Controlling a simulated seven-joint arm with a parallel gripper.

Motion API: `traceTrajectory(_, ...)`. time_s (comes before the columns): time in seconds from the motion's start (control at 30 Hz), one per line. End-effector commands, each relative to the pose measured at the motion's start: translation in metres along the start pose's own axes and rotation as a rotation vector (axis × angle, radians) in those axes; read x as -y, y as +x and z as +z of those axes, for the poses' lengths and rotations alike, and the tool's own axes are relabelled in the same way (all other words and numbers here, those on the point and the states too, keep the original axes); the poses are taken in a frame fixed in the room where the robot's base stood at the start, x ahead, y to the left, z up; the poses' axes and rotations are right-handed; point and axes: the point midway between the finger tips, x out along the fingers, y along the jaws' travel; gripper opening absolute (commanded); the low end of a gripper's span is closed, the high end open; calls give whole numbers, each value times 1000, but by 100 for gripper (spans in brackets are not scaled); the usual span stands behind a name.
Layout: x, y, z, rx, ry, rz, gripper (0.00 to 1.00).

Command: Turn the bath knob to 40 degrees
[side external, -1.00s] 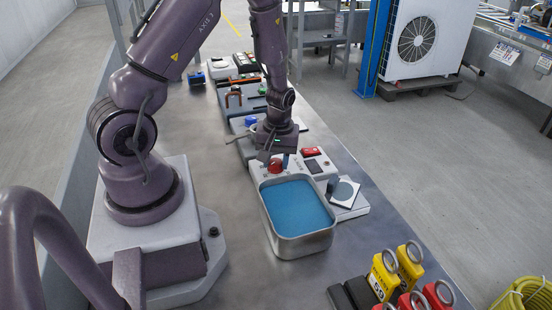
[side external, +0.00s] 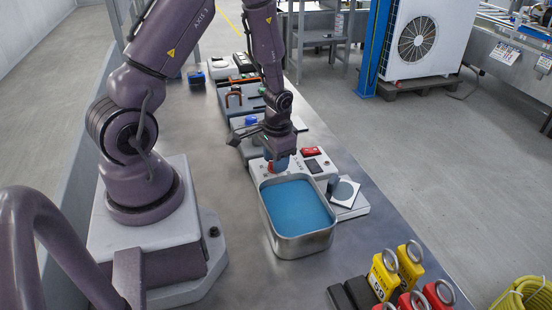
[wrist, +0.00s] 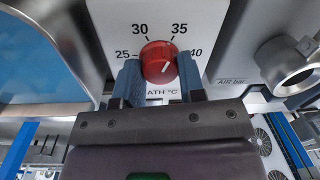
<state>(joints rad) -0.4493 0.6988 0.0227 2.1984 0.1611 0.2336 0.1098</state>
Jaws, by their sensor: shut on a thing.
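The red bath knob (wrist: 158,60) sits in the middle of the wrist view, on a white panel (wrist: 110,30) marked 25, 30, 35 and 40, with "ATH °C" readable below. A short slanted white mark on the knob lies a little right of its centre; I cannot tell its exact reading. My gripper (wrist: 159,68) is shut on the knob, with one blue finger on its left and one on its right. In the side view, my gripper (side external: 279,163) is down at the panel behind the water bath (side external: 268,222) and largely hides the knob.
The metal bath holds blue water. An air fitting (wrist: 290,65) is at the wrist view's right.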

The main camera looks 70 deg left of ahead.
Motion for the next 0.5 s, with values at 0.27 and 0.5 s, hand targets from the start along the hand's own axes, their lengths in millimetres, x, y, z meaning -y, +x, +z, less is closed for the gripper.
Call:
traceTrajectory(0.27,1,-1,0,-16,259,-1,13)
traceTrajectory(0.5,1,0,0,-28,487,-1,13)
